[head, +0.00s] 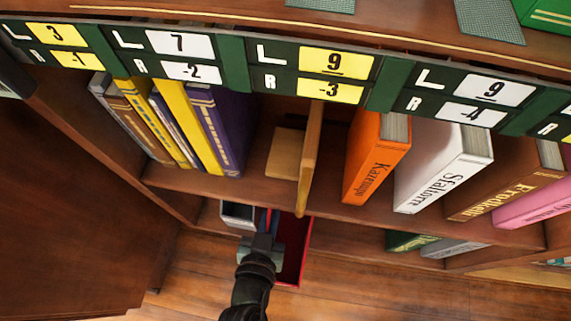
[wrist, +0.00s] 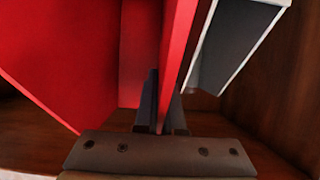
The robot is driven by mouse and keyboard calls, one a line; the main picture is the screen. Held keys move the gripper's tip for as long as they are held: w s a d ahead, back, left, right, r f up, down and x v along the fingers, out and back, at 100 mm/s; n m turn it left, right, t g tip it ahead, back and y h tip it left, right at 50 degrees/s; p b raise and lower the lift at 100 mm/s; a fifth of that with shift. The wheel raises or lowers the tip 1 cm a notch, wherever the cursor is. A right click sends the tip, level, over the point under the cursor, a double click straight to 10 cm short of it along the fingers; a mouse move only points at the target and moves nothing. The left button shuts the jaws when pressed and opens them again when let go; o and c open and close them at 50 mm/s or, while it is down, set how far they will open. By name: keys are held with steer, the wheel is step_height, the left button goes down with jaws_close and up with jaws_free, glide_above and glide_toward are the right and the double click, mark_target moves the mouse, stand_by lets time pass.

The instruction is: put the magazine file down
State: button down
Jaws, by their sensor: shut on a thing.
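The magazine file (wrist: 40,55) is a red, open-topped box with thin walls. In the head view the file (head: 294,252) is at the lower shelf opening, its near end sticking out past the shelf edge. My gripper (wrist: 160,105) is shut on one upright wall of it, with a dark finger on each side. In the head view my gripper (head: 266,226) is low at the centre, partly hiding the file. I cannot tell whether the file's base touches the lower shelf board.
A grey box with a white rim (head: 237,214) stands close beside the file; it also shows in the wrist view (wrist: 232,45). Books (head: 185,125) and a wooden bookend (head: 310,160) are on the shelf above. A wooden side panel (head: 75,190) is at left.

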steer(key=r+b+x, duration=0.1)
steer(key=b+x, duration=0.3)
steer(key=x, duration=0.9)
steer(key=shift+w+r, duration=0.2)
steer(key=shift+f+b, duration=0.2)
steer(key=shift+b, duration=0.2)
steer(key=c, duration=1)
jaws_free()
steer(key=shift+r, duration=0.1)
steer(key=p+v, duration=0.5)
steer(key=v, duration=0.7)
steer(key=shift+r, duration=0.15)
